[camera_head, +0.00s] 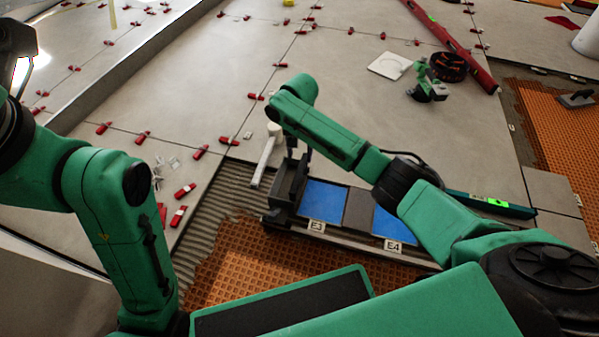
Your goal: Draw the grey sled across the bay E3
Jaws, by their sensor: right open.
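The bay E3 (322,202) is a blue panel in a dark rail frame, with its white E3 label on the front edge. A dark grey block that looks like the grey sled (285,204) stands at the left end of the frame, beside the blue panel. My right arm reaches over the frame from the lower right. My right gripper (303,154) points down at the block's back end, open; its fingers are small and partly hidden, and I cannot tell whether they touch it. My left arm is at the left, its gripper out of view.
A second blue bay labelled E4 (393,245) lies to the right, partly behind my right arm. A pale handled tool (264,160) lies just left of the frame. Red clips (200,152) line the tile joints. A red level (455,45) lies at the back.

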